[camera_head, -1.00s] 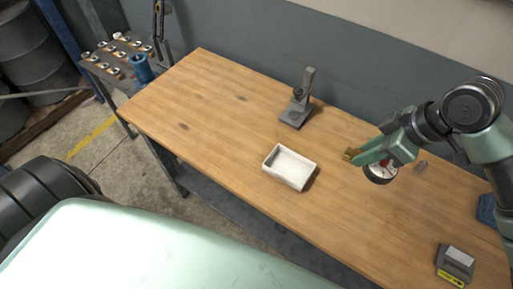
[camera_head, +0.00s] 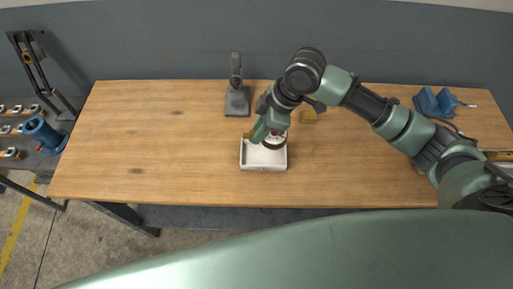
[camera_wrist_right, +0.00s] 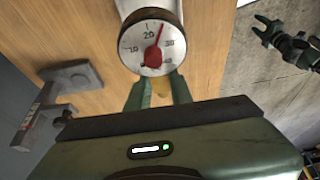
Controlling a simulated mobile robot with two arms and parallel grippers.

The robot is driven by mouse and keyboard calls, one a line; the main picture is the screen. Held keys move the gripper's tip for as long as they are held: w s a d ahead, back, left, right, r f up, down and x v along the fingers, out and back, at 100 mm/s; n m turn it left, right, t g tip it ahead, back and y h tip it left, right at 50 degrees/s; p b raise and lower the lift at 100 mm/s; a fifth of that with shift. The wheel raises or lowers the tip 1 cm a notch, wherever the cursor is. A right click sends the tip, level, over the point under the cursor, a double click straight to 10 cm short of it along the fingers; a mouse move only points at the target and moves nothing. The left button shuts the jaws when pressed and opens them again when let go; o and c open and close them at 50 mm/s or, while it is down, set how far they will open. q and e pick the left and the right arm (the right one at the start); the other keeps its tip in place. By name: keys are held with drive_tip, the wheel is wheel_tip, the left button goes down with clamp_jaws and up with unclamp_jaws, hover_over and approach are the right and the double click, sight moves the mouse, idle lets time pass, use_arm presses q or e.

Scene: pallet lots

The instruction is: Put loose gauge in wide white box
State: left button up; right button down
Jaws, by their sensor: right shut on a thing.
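The gauge (camera_head: 275,138), round with a white dial and red pointer, is held in my right gripper (camera_head: 257,135). It shows large in the right wrist view (camera_wrist_right: 152,45), between the fingertips. The wide white box (camera_head: 263,167) is an open, shallow tray on the bench. The gauge and fingers are over its far part and hide some of its rim. I cannot tell whether the gauge touches the box. In the wrist view a strip of the box (camera_wrist_right: 150,7) shows behind the gauge.
A grey stand (camera_head: 237,100) stands behind the box. A blue vise-like fixture (camera_head: 437,103) is at the far right. The wooden bench (camera_head: 160,140) is clear on the left.

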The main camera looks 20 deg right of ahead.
hover_over(253, 156)
drive_tip(key=d, duration=0.1)
drive_tip(key=f, duration=0.5)
drive_tip(key=shift+s+d+f, duration=0.15)
drive_tip(key=shift+s+f, duration=0.05)
drive_tip(key=shift+f, duration=0.1)
wheel_tip(253, 156, down, 4)
drive_tip(key=shift+f+p, duration=0.15)
drive_tip(key=shift+p, duration=0.2)
use_arm(q)
drive_tip(key=shift+w+a+r, duration=0.1)
drive_tip(key=shift+a+r, duration=0.35)
drive_tip(key=shift+a, duration=0.35)
drive_tip(key=shift+d, duration=0.2)
use_arm(e)
drive_tip(key=shift+f, duration=0.1)
drive_tip(key=c, duration=1.3)
unclamp_jaws()
drive_tip(key=shift+o, duration=0.2)
drive_tip(key=b+v, duration=0.1)
drive_tip(key=v, duration=1.1)
drive_tip(key=shift+s, duration=0.1)
use_arm(q)
drive_tip(key=shift+a+f, duration=0.1)
drive_tip(key=shift+f, duration=0.45)
